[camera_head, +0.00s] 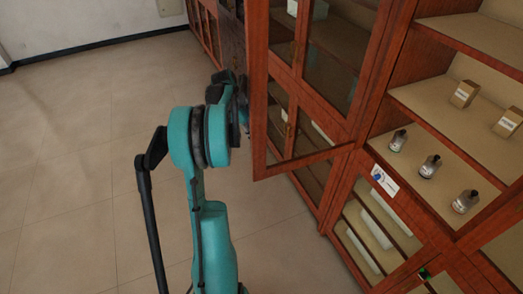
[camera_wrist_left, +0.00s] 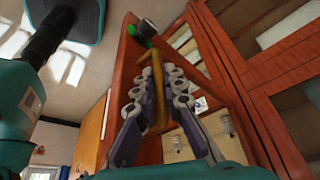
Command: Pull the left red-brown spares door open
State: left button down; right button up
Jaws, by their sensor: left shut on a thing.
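The red-brown door (camera_head: 259,110) with glass panes stands swung out from the cabinet in the head view, its bottom rail well clear of the cabinet front. In the left wrist view a curved brass-coloured handle (camera_wrist_left: 157,75) lies between the two fingers of my left gripper (camera_wrist_left: 157,88), which is shut on it. In the head view my teal left arm reaches up to the door's free edge; the fingers there are mostly hidden. My right gripper is not in either view.
Open shelves at the right hold small boxes (camera_head: 463,94) and dark-capped bottles (camera_head: 430,166). A lower glass door with a white label (camera_head: 384,180) is below them. The tiled floor (camera_head: 80,150) left of my arm is clear.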

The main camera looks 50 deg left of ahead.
pick_arm(q)
jog(key=shift+w+a, duration=0.3)
jog(key=shift+a, duration=0.65)
jog(key=c, duration=1.6)
grip_release()
jog(key=shift+s, duration=0.1)
jog(key=v, duration=1.2)
